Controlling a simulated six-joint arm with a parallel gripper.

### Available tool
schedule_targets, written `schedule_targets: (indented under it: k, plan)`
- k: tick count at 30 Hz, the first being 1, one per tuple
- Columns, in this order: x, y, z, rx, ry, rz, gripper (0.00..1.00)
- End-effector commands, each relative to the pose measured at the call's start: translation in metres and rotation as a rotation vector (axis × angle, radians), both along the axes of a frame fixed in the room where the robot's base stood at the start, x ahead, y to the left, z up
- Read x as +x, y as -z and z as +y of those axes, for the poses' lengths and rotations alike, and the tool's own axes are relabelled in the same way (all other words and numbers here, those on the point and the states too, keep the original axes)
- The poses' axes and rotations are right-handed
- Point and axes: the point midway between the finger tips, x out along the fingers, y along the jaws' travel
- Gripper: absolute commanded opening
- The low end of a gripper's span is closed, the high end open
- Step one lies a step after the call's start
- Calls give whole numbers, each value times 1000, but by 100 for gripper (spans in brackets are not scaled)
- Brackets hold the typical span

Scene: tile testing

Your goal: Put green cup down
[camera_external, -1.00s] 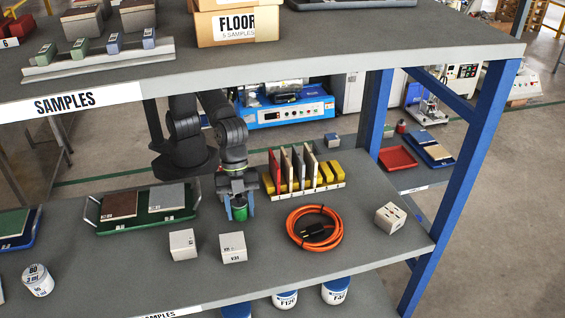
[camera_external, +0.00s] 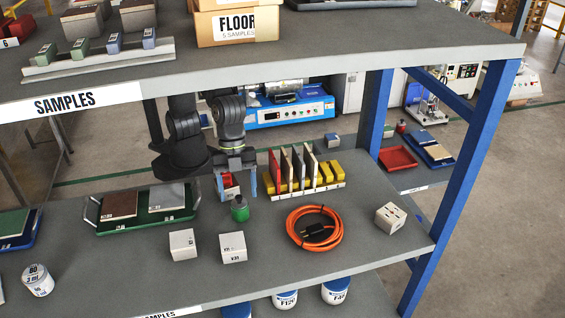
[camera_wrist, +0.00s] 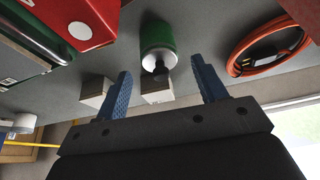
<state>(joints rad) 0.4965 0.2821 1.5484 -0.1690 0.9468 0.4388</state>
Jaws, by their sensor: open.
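The green cup (camera_external: 239,209) stands upright on the grey shelf (camera_external: 285,275), just behind a white block. It has a dark top in the outside view. In the wrist view the green cup (camera_wrist: 157,40) shows ahead of the blue fingers, in the gap between them, touching neither. My gripper (camera_external: 238,192) is open and empty, above and behind the cup. Its two blue fingers are spread wide in the wrist view (camera_wrist: 165,88). A red object (camera_external: 230,185) shows between the fingers in the outside view, behind them.
Two white blocks (camera_external: 183,244) (camera_external: 233,247) stand in front of the cup. A green tray (camera_external: 150,225) with tiles lies left. A rack of upright tiles (camera_external: 305,190) and an orange cable coil (camera_external: 290,232) lie right. The upper shelf (camera_external: 300,62) overhangs my arm.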

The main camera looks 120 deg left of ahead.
Motion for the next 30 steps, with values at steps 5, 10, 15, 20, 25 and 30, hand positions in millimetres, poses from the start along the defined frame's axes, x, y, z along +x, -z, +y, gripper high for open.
schedule_targets:
  k: [5,10,15,20,25,30]
  plan:
    - [-9,-35,11,-1,0,-2,65]
    - [-14,-54,17,-1,0,-1,65]
    - [-16,-59,19,1,0,2,65]
    - [-16,-59,19,1,0,2,65]
    - [-16,-57,18,1,0,2,65]
    - [-12,-41,13,2,1,4,65]
